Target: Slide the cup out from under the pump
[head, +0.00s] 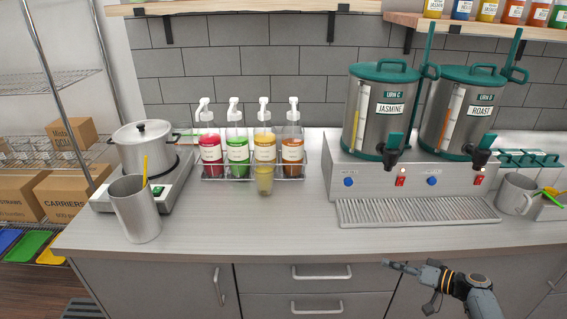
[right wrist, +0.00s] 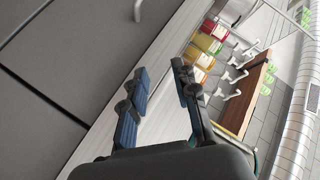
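A small clear cup (head: 264,184) with yellowish contents stands on the counter, in front of the rack and below the yellow pump bottle (head: 264,148). The pump bottle (head: 292,150) to its right is orange; green and red ones stand to its left. My right gripper (head: 407,285) is in front of the counter's front edge, to the right of the cup and well apart from it. In the right wrist view its two fingers (right wrist: 160,68) are spread with nothing between them. The bottles (right wrist: 205,45) show beyond the fingers there; I cannot pick out the cup. My left gripper is out of view.
The wire rack (head: 240,178) holds the bottles. A hot plate with a pot (head: 143,145) and a metal pitcher (head: 136,210) stand left. The urn base with drip tray (head: 415,211) stands right. Counter between cup and front edge is clear.

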